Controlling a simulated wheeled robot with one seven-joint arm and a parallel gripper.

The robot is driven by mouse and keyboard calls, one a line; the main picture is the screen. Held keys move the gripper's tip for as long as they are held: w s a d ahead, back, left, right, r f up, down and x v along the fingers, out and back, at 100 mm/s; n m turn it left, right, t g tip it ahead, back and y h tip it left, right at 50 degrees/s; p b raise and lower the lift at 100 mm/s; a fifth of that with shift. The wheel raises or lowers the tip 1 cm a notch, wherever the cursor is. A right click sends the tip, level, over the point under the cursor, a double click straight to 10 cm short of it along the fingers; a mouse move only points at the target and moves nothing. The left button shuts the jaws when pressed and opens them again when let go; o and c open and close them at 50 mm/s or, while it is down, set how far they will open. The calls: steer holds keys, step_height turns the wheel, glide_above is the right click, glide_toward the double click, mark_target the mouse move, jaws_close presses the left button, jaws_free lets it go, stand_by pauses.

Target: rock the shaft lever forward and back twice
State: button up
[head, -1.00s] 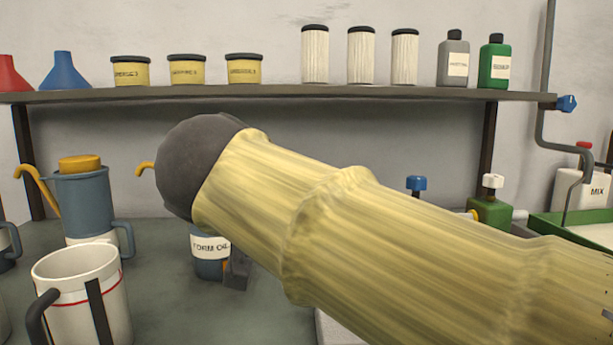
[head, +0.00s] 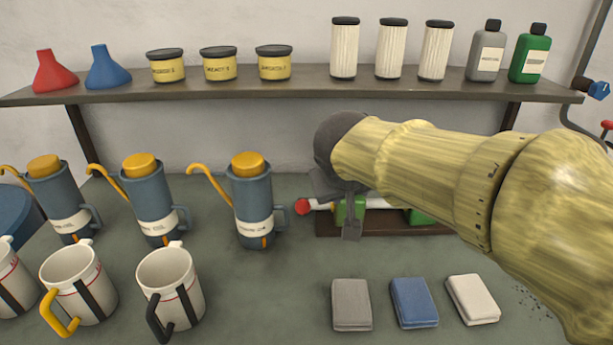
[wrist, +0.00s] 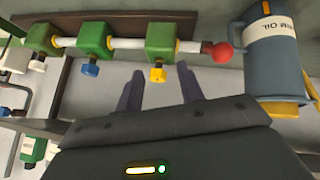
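A pale shaft (wrist: 130,44) runs through several green blocks (wrist: 95,42) and ends in a red ball knob (wrist: 222,53); I take this for the shaft lever. In the head view the red knob (head: 302,206) shows left of a green block (head: 347,211), on a dark base. In the head view my gripper (head: 350,232) and arm hide much of the shaft assembly.
A blue oil can (head: 252,205) stands close left of the knob. More cans and white mugs (head: 171,285) fill the left. Folded cloths (head: 414,302) lie in front. A shelf (head: 290,92) with jars and bottles runs above.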

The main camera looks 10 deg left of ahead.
steer(key=s+d+r+m+g+p, duration=0.4)
steer(key=s+d+r+p, duration=0.8)
steer(key=p, duration=2.3)
steer(key=d+r+g, duration=0.1)
steer(key=d+r, duration=0.1)
steer(key=d, duration=0.2)
steer(key=shift+r+y, duration=0.2)
steer(key=shift+y, duration=0.1)
steer(key=shift+w, duration=0.1)
